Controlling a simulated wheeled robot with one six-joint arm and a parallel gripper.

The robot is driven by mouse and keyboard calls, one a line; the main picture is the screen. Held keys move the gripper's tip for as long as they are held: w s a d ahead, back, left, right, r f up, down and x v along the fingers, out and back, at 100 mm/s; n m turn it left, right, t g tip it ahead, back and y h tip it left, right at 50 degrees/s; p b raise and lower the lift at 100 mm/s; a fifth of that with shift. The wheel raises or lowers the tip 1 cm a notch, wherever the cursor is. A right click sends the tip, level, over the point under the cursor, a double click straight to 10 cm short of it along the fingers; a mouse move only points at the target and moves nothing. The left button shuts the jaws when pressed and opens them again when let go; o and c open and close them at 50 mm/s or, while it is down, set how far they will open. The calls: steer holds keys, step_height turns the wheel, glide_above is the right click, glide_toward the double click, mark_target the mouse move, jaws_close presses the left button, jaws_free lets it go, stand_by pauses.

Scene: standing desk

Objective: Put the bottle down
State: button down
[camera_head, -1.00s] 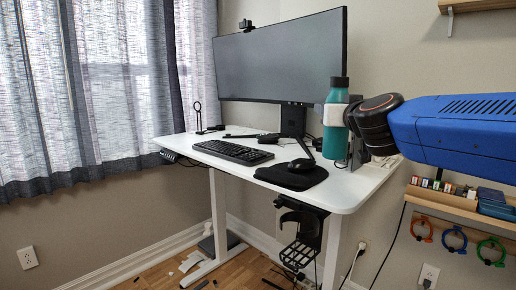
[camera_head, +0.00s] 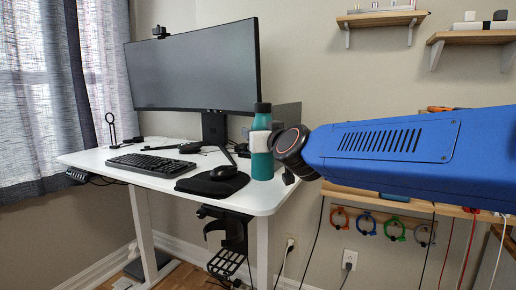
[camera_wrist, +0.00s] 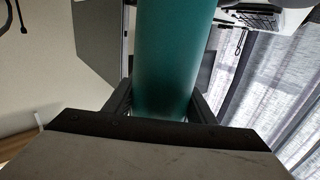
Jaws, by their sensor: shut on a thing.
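A teal bottle (camera_head: 262,164) with a dark cap stands upright at the right part of the white desk (camera_head: 135,166), beside the mouse pad. A pale band, perhaps part of my gripper, crosses its middle. My gripper (camera_head: 262,141) is shut on the bottle from the right. In the wrist view the bottle (camera_wrist: 175,60) fills the middle, between the two dark fingers of my gripper (camera_wrist: 165,100). The bottle's base looks level with the desk top; I cannot tell whether it touches.
A mouse (camera_head: 223,172) on a black pad (camera_head: 205,187) lies left of the bottle. A keyboard (camera_head: 150,163) lies farther left. A large monitor (camera_head: 195,70) stands behind. The desk's right edge is close to the bottle. Shelves (camera_head: 380,19) hang on the wall.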

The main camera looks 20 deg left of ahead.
steer(key=shift+f, duration=2.25)
steer(key=c, duration=0.8)
jaws_free()
steer(key=shift+s+d, duration=0.15)
steer(key=v, duration=1.1)
steer(key=shift+s+d, duration=0.2)
steer(key=shift+s, duration=0.05)
